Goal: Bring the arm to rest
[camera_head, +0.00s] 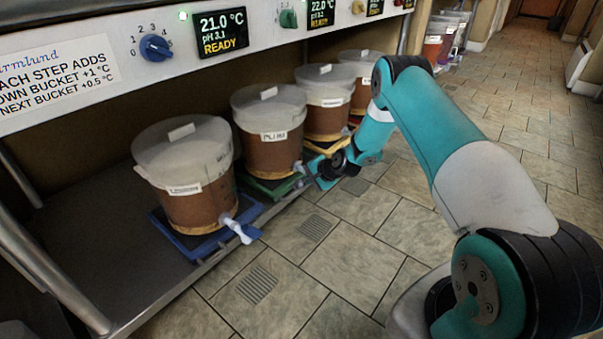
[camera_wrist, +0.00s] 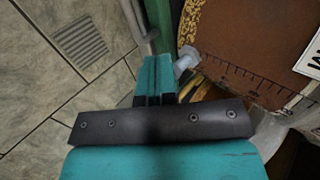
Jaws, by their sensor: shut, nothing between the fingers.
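My arm reaches from the lower right of the head view toward the row of buckets. My gripper (camera_head: 317,178) is low in front of the second bucket (camera_head: 272,145), close to its tap (camera_head: 298,168); the head view does not show clearly whether they touch. In the wrist view my gripper's shut fingers (camera_wrist: 156,72) point toward the white tap (camera_wrist: 187,57) beside the brown bucket wall (camera_wrist: 245,40). The fingers hold nothing.
Two more buckets (camera_head: 325,115) stand farther along the metal shelf (camera_head: 110,280). A control panel (camera_head: 110,60) hangs above. The tiled floor (camera_head: 400,215) is open at right.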

